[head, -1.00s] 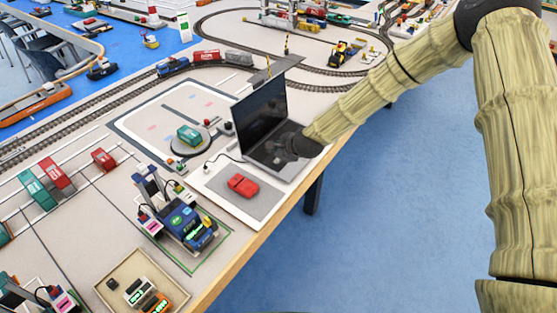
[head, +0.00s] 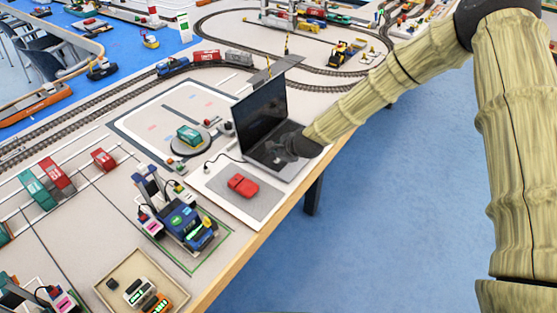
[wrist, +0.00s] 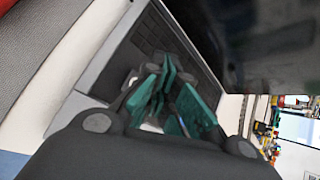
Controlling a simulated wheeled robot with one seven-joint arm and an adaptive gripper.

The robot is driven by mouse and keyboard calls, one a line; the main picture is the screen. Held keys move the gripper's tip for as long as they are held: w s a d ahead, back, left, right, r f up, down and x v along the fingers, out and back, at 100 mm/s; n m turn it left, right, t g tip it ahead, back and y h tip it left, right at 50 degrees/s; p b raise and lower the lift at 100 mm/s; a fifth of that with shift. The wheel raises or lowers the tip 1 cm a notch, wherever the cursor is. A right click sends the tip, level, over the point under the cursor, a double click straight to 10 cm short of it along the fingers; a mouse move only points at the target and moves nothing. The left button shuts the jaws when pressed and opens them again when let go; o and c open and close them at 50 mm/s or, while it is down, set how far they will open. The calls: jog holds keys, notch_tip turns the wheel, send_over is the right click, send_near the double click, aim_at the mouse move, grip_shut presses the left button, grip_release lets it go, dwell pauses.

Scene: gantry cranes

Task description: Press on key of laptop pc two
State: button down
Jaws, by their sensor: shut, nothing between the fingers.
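The laptop (head: 259,117) stands open near the table's front edge, with its dark screen raised. My gripper (head: 284,148) is over its keyboard at the right side, and my arm reaches in from the right. In the wrist view the gripper's teal fingers (wrist: 172,100) are close together over the laptop's dark keys (wrist: 152,38). Nothing shows between the fingers. The laptop screen (wrist: 245,40) rises close beside them. The fingertips hide the keys under them, and I cannot tell whether they touch.
A red mouse-like object (head: 243,186) lies on a grey pad left of the laptop. A blue crane model (head: 187,222) stands farther left. A round turntable (head: 190,146) and train tracks lie behind. The blue floor (head: 370,220) before the table is clear.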

aim_at(276, 161)
jog(key=shift+f, duration=0.4)
jog(key=shift+f+b, duration=0.4)
jog(key=shift+b, duration=0.05)
dwell(0.6)
jog(key=shift+r, duration=0.1)
jog(key=shift+r+p, duration=0.5)
jog(key=shift+r, duration=0.3)
jog(key=shift+r+p, duration=1.75)
jog(key=shift+r, duration=1.25)
